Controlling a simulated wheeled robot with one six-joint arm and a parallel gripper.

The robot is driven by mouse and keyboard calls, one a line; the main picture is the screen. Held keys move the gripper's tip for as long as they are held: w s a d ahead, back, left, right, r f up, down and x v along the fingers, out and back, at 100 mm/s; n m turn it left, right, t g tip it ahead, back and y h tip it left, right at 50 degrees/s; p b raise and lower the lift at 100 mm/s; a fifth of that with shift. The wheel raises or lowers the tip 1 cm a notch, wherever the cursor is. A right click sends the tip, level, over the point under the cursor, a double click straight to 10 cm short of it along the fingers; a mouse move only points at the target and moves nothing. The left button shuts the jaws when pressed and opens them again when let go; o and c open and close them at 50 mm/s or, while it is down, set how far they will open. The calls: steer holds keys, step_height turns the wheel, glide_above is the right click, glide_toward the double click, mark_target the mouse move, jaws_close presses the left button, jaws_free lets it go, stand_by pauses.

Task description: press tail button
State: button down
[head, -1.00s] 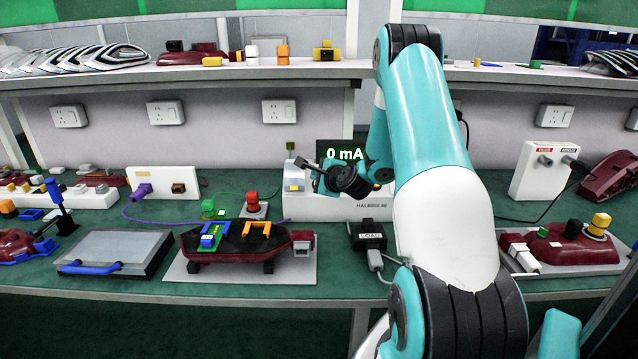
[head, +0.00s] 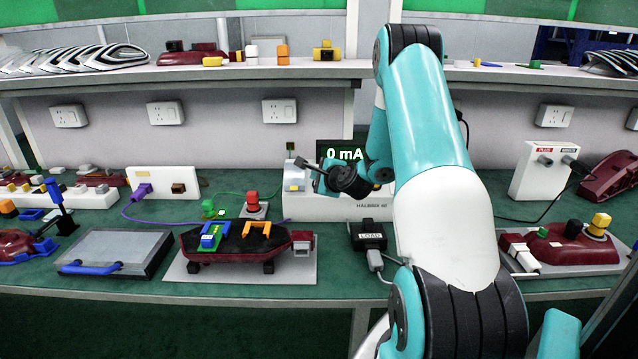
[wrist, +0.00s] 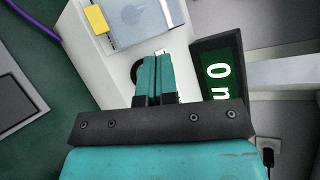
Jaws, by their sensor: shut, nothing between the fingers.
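My gripper (head: 322,182) is shut and empty, at the white HALBRIX bench unit (head: 345,208) in the middle of the bench. In the wrist view, the closed teal fingers (wrist: 154,76) point at the unit's white face, below a grey panel (wrist: 140,22) and left of the display (wrist: 221,82). A dark round part (wrist: 134,72) shows partly beside the fingers. I cannot tell whether the tips touch anything. The display (head: 344,154) reads 0 mA. A red-topped button (head: 253,199) stands on a small base left of the unit. Which control is the tail button is unclear.
A dark red tail lamp (head: 245,243) lies on a grey plate in front of the unit. A black LOAD box (head: 368,236) stands right of it. Another lamp (head: 570,248) sits far right. A shelf (head: 230,72) runs above; purple and green cables cross the bench.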

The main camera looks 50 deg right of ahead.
steer(key=shift+f, duration=0.1)
steer(key=shift+w+d+f, duration=0.15)
steer(key=shift+f, duration=0.15)
steer(key=shift+w+d+f+b, duration=0.15)
steer(key=shift+d+f+b, duration=0.05)
steer(key=shift+f+b, duration=0.2)
stand_by(0.9)
steer(key=shift+r, duration=0.1)
steer(key=shift+s+a+r+p, duration=0.15)
steer(key=shift+a+r+p, duration=0.05)
steer(key=shift+r+p, duration=0.15)
steer(key=shift+s+a+r+p, duration=0.15)
steer(key=shift+r+p, duration=0.05)
steer(key=shift+r, duration=0.15)
steer(key=shift+s+a+r+p, duration=0.3)
steer(key=shift+r+p, duration=0.15)
steer(key=shift+r, duration=0.25)
steer(key=shift+s+a+r+p, duration=0.3)
steer(key=shift+r+p, duration=0.2)
steer(key=shift+r, duration=0.25)
steer(key=shift+s+a+r+p, duration=0.2)
steer(key=shift+a+r+p, duration=0.2)
steer(key=shift+r, duration=0.3)
